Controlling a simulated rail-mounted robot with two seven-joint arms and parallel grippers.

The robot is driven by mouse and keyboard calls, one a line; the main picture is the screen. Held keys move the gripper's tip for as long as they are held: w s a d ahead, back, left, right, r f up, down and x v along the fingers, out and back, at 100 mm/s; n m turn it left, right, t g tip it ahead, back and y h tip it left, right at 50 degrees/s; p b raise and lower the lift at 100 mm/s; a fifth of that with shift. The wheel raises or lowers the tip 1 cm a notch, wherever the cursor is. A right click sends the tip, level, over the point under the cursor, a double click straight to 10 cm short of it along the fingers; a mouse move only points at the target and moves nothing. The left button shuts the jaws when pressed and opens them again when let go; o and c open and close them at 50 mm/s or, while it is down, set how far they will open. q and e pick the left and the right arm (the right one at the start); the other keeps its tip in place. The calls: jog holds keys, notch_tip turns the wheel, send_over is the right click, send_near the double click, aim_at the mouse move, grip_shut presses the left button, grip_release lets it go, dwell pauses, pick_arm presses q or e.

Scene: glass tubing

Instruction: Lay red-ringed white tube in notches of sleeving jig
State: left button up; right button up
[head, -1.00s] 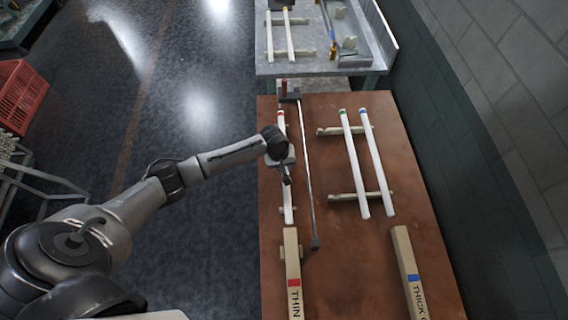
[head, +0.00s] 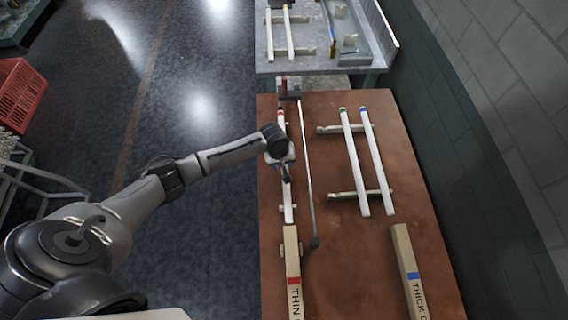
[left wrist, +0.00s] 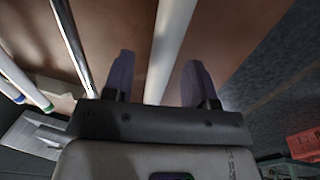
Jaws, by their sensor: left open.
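The red-ringed white tube (head: 288,205) lies lengthwise along the left side of the brown table, its red ring near the far end. My left gripper (head: 286,172) is over its middle and hides part of it. In the left wrist view my open left gripper (left wrist: 158,60) has a finger on each side of the white tube (left wrist: 174,35); contact cannot be told. A thin metal rod (head: 307,170) runs just right of the tube, from a grey block (head: 289,90) with a red part to a small dark end. Which fixture is the sleeving jig is unclear. My right gripper is out of view.
Green-ringed (head: 352,155) and blue-ringed (head: 376,165) white tubes rest on two notched supports (head: 345,196) at right. Bars marked THIN (head: 292,260) and THICK (head: 405,250) lie nearer. A grey table (head: 305,66) with more tubes and a tray stands beyond.

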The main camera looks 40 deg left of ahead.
pick_arm(q)
notch_tip(320, 180, up, 12)
jog(key=s+a+p, duration=0.1)
jog(key=s+a, duration=0.1)
jog(key=s+d+f+m+t, duration=0.1)
jog(key=s+d+f+m, duration=0.25)
jog(key=s+d, duration=0.3)
jog(key=s+d+f+m, duration=0.2)
jog(key=s+d+m, duration=0.2)
jog(key=s+d, duration=0.3)
jog(key=s+a+r+m+t+y, duration=0.1)
jog(key=s+r+m, duration=0.2)
jog(key=s, duration=1)
jog(key=shift+s+a+r+m, duration=0.2)
jog(key=shift+a+r+m, duration=0.15)
jog(key=shift+a+r, duration=0.1)
